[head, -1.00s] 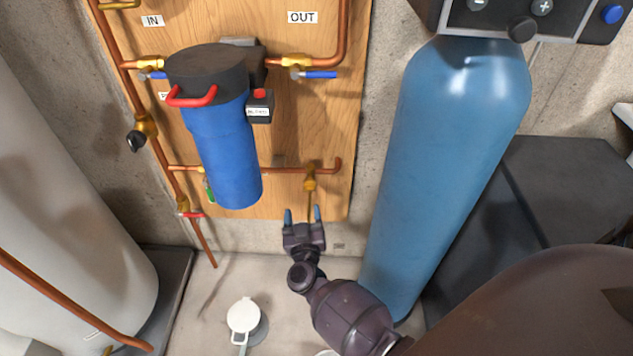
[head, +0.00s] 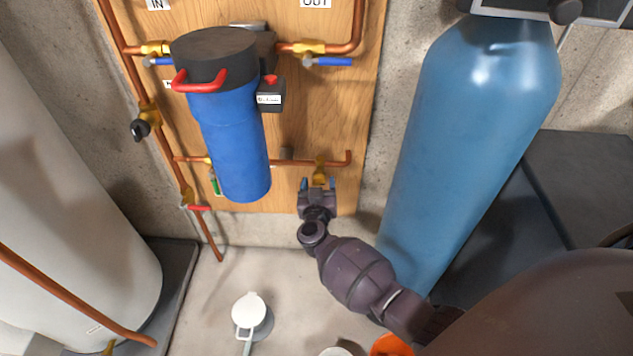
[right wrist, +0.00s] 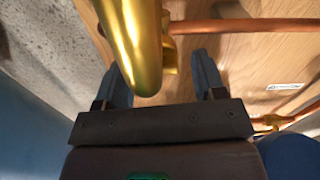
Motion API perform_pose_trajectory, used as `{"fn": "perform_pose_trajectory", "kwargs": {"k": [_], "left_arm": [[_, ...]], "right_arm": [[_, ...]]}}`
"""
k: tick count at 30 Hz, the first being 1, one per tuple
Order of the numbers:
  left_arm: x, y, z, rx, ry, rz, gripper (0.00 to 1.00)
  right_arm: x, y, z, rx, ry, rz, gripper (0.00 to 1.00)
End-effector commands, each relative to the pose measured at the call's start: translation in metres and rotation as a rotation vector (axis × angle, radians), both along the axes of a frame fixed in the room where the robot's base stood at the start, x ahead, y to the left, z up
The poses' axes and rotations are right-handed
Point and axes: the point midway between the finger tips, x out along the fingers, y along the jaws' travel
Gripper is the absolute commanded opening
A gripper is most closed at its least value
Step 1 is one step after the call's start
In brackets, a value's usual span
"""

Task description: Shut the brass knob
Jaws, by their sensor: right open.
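A brass tap (head: 319,168) hangs from the copper pipe at the lower right of the wooden panel. In the right wrist view its shiny spout (right wrist: 135,45) is large and close, with a small brass part (right wrist: 170,58) behind it that may be the knob. My right gripper (head: 318,184) is open, just below the tap. In the right wrist view its two blue-grey fingers (right wrist: 158,70) lie on either side of the spout and small brass part. I cannot tell whether they touch. My left gripper is not in view.
A blue filter housing (head: 228,140) with a red handle stands left of the tap. A tall blue tank (head: 470,140) is close on the right. A white jug (head: 249,310) and an orange object (head: 391,346) are on the floor below.

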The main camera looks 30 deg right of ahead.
Motion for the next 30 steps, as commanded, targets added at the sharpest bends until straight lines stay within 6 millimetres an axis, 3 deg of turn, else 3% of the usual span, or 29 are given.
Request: {"fn": "perform_pose_trajectory", "kwargs": {"k": [14, 24, 30], "left_arm": [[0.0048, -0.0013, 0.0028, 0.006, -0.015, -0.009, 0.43], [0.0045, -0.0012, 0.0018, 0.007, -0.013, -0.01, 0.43], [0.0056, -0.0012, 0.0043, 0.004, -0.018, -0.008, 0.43]], "right_arm": [[0.0112, -0.0084, 0.001, -0.001, -0.001, 0.0, 0.64], [0.0109, -0.0083, 0.0008, -0.001, -0.001, 0.0, 0.16], [0.0111, -0.0085, 0.0024, 0.038, -0.03, -0.001, 0.16]]}}
